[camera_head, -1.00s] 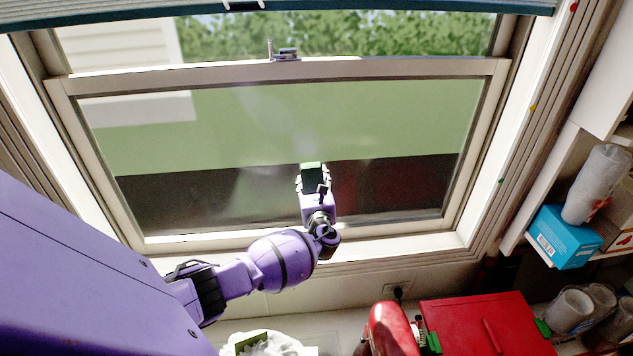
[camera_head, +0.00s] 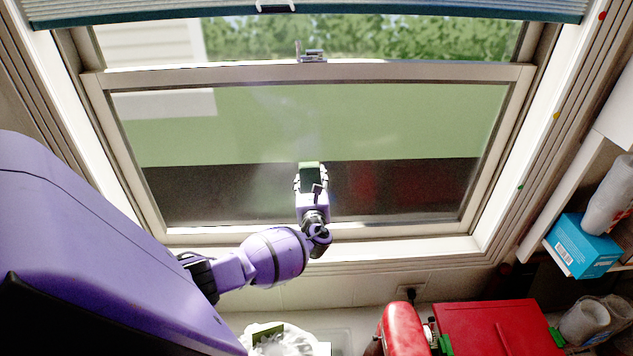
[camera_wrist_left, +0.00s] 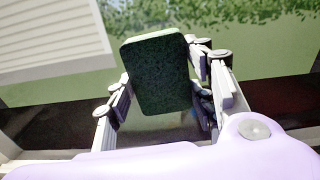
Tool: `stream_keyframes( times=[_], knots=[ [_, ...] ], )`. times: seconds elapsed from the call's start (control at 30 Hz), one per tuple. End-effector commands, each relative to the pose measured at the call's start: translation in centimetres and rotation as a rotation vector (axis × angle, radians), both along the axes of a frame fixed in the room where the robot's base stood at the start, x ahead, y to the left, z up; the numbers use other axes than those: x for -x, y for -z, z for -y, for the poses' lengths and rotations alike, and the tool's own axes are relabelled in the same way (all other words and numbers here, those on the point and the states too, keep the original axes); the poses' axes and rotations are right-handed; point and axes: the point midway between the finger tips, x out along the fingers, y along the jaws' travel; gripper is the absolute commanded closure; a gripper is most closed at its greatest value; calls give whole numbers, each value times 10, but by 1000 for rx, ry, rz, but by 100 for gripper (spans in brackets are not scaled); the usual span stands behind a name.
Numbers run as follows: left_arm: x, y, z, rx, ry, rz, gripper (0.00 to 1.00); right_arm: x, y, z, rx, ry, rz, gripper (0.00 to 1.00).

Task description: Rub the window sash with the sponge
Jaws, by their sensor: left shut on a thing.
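A green sponge (camera_head: 309,173) is held between the fingers of my left gripper (camera_head: 311,184), in front of the lower pane of the window. The sponge (camera_wrist_left: 158,74) also shows in the left wrist view, upright between both fingers of the left gripper (camera_wrist_left: 163,92). The window sash (camera_head: 330,75) is a pale frame around the lower pane, with a latch (camera_head: 312,57) on its top rail. The sponge appears near the glass, below the top rail; I cannot tell whether it touches. My right gripper is not in view.
A blue blind (camera_head: 400,10) hangs across the top. Below the sill are a red box (camera_head: 495,325), a red rounded object (camera_head: 400,330) and a white bag (camera_head: 275,343). A blue box (camera_head: 585,248) and stacked cups (camera_head: 607,205) stand on a right shelf.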

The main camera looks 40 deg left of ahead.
Motion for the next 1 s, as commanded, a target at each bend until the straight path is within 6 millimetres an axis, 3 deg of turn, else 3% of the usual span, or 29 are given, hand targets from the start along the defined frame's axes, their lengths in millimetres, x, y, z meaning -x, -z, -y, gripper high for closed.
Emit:
stream_keyframes(
  times=[0.53, 0.83, 1.0],
  knots=[
    [21, -1, -25, -1, 2, 1, 75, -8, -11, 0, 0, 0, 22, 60],
    [23, 1, -25, 1, 2, -1, 75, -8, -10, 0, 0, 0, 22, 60],
    [33, 1, -16, 0, 2, 0, 75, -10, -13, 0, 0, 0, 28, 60]
  ],
)
